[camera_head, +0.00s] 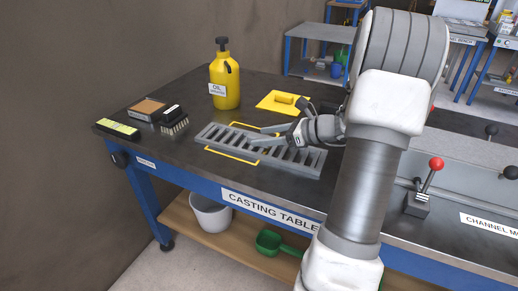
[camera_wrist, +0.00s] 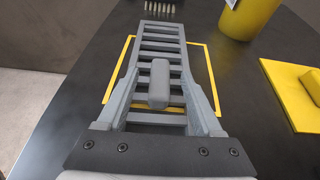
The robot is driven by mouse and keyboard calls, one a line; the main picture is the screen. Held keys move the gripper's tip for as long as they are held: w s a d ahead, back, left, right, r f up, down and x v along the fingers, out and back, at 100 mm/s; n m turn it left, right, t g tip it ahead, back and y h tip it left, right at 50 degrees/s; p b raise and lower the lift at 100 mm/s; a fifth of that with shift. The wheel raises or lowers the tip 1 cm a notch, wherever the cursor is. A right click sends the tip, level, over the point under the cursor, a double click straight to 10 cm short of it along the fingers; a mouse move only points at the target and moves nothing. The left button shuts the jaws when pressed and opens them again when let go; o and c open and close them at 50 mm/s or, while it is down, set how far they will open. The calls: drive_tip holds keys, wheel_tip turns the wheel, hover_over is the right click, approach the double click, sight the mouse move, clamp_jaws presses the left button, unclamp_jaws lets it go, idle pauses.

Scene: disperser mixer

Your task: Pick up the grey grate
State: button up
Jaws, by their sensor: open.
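The grey grate (camera_head: 300,160) is a flat slatted piece lying on the dark top of the casting table (camera_head: 180,95), across a yellow outlined rectangle (camera_head: 232,157). In the wrist view the grate (camera_wrist: 160,33) runs away from me under my gripper. A grey block-shaped knob (camera_wrist: 159,84) shows between my fingers; it seems to stand on the grate. My gripper (camera_head: 252,138) is open and just above the grate in the head view. In the wrist view my gripper (camera_wrist: 162,92) has one finger on each side of the knob, with a gap to both. Whether a finger touches the slats I cannot tell.
A yellow oil bottle (camera_head: 225,82) and a yellow float (camera_head: 283,102) stand behind the grate. Red-knobbed lever (camera_head: 425,185) stands right of my arm.

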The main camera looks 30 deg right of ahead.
drive_tip(key=shift+x, duration=1.15)
drive_tip(key=shift+s, duration=0.1)
clamp_jaws()
drive_tip(key=shift+r, duration=0.1)
